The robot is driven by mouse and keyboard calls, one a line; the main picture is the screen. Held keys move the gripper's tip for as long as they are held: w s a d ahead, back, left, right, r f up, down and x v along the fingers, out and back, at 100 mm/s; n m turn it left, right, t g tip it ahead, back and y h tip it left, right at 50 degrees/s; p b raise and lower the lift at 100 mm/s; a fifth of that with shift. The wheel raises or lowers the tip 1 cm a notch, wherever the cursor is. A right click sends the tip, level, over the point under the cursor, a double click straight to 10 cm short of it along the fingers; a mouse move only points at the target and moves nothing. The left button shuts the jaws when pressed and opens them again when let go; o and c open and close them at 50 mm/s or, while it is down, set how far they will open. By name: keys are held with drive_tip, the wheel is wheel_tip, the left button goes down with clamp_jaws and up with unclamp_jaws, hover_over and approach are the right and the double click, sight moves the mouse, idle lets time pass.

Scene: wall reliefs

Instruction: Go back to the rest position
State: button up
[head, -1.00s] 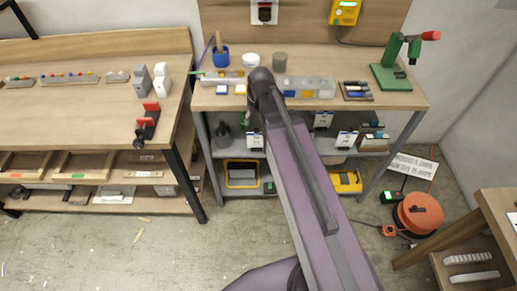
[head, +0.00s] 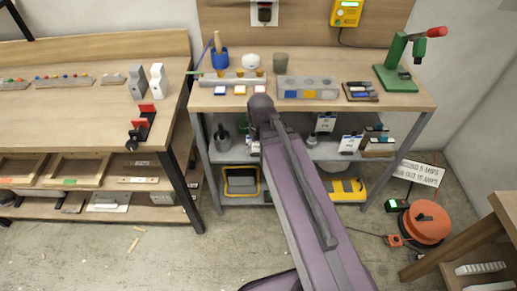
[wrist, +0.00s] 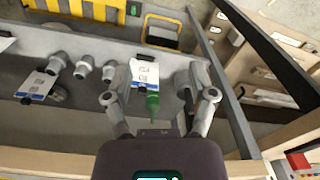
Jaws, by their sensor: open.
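My gripper (wrist: 155,80) shows in the wrist view with its two fingers spread wide apart and nothing clasped between them. A small green pointed thing (wrist: 152,104) and a white label card (wrist: 145,72) show in the gap between the fingers, on or by the shelf beyond. Neither touches a finger as far as I can see. In the head view my arm reaches up to the front edge of the middle workbench (head: 415,100). My fingers are mostly hidden there by the arm's end.
The middle bench holds a grey block with holes (head: 308,94), a blue cup (head: 220,60) and a green press (head: 392,70). Its lower shelves hold labelled items and a yellow-rimmed bin (head: 240,181). A left bench (head: 70,110) stands close by. An orange cable reel (head: 425,220) lies on the floor at right.

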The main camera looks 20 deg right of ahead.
drive_tip(key=shift+r, duration=0.1)
idle(0.3)
wheel_tip(320, 180, up, 7)
drive_tip(key=s+p, duration=0.2)
drive_tip(key=p, duration=0.5)
drive_tip(key=shift+s+m, duration=0.15)
drive_tip(key=shift+m, duration=0.15)
idle(0.4)
drive_tip(key=shift+c, duration=1.1)
drive_tip(key=shift+f, duration=0.2)
drive_tip(key=shift+s, duration=0.15)
